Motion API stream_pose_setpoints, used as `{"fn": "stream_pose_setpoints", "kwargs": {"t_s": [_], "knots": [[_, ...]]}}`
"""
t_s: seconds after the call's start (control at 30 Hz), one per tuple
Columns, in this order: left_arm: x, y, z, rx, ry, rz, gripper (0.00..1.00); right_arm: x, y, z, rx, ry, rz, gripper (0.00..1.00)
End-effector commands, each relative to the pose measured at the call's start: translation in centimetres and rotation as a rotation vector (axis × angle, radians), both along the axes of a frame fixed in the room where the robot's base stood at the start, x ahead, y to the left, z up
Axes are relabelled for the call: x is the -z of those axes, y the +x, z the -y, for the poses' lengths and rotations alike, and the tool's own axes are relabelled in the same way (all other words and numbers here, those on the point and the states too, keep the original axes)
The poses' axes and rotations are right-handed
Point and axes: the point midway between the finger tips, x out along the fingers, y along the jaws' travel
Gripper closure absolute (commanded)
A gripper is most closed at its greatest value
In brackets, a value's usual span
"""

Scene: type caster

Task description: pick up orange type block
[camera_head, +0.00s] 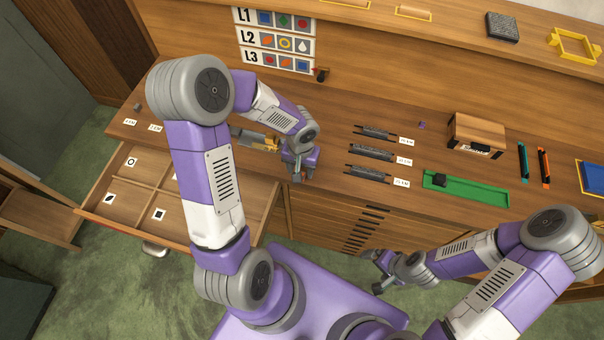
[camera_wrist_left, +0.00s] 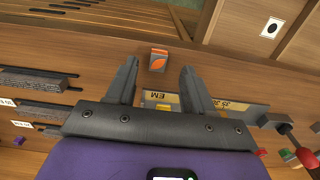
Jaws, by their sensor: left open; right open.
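The orange type block (camera_wrist_left: 158,60) is a small grey block with an orange leaf shape on its face. In the left wrist view it sits on the wooden worktop, just beyond and roughly centred between the fingertips of my left gripper (camera_wrist_left: 158,76). That gripper is open, with nothing between its fingers. In the head view my left gripper (camera_head: 297,176) points down at the front edge of the worktop and the block is hidden there. My right gripper (camera_head: 380,272) is open and empty, low in front of the cabinet.
A yellow-and-grey metal tool (camera_wrist_left: 165,100) lies behind the block. An open drawer (camera_head: 185,205) with compartments stands out at left. Dark slotted racks (camera_head: 372,152), a green tray (camera_head: 466,187) and a wooden box (camera_head: 476,132) occupy the worktop at right. A picture chart (camera_head: 275,41) hangs behind.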

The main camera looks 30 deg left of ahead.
Motion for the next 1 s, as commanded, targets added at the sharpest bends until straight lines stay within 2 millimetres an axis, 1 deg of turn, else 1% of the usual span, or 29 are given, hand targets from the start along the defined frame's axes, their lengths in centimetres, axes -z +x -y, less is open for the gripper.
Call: {"fn": "stream_pose_setpoints", "kwargs": {"t_s": [0.03,0.1,0.2,0.3,0.47,0.5,0.83,1.0], "knots": [[1.0,0.0,0.1,0.0,-0.001,-0.005,0.48,0.1,0.0,0.0,0.0,0.0,0.0,0.07],[2.0,0.1,0.1,0.001,-0.001,-0.004,0.48,0.3,0.0,0.0,0.0,0.0,0.0,0.07],[3.0,0.1,0.1,0.001,-0.001,-0.003,0.48,0.5,0.0,0.0,0.0,0.0,0.001,0.07],[3.4,0.2,0.1,0.0,-0.002,-0.001,0.48,0.5,0.0,0.0,0.0,0.0,0.001,0.07],[3.3,0.2,0.1,0.0,-0.002,0.0,0.48,0.4,0.0,0.0,0.0,0.0,0.001,0.07],[3.3,0.2,0.1,0.0,-0.002,0.0,0.49,0.4,0.0,0.0,0.0,0.0,0.001,0.07],[3.3,0.2,0.1,0.001,-0.002,0.0,1.0,0.4,0.1,0.0,0.0,0.0,0.001,0.07],[3.3,0.2,0.1,0.001,-0.002,0.0,1.0,0.4,0.1,0.0,0.0,0.0,0.001,0.07]]}}
